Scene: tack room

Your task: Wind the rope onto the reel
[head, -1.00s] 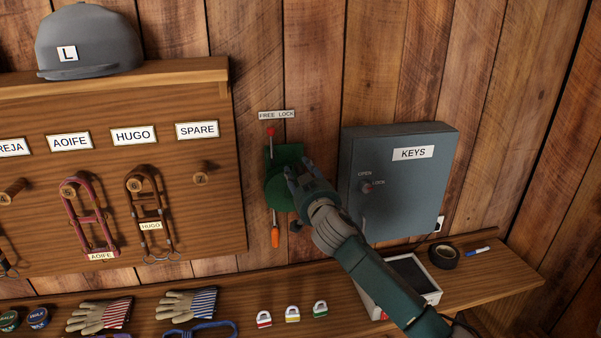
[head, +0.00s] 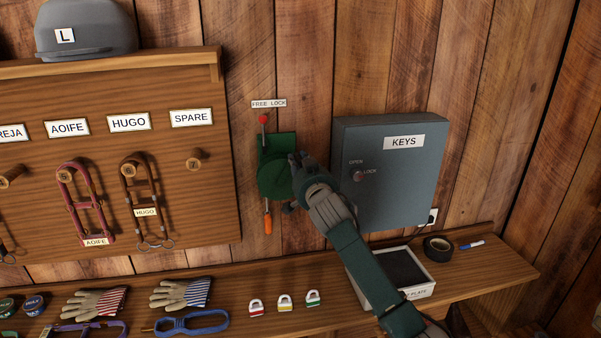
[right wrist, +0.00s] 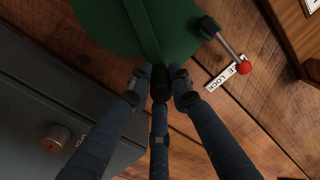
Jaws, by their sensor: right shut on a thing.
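The green reel (head: 275,180) is mounted on the plank wall under a FREE LOCK label (head: 269,103). A lever with a red knob (head: 264,119) stands upright just below the label. An orange piece (head: 268,226) hangs below the reel on a short thin length that looks like rope; other rope is not visible. My right gripper (head: 297,160) is at the reel's right side. In the right wrist view, its fingers (right wrist: 160,82) are shut around a small black knob, apparently the crank handle, beside a green bar (right wrist: 142,28) across the reel. My left gripper is not in view.
A grey KEYS cabinet (head: 390,180) is close to the right of my gripper. Below, a shelf (head: 330,318) holds several small padlocks, gloves, a white tray (head: 420,291) and black tape (head: 437,248). A pegboard (head: 110,200) with hanging tack is at left.

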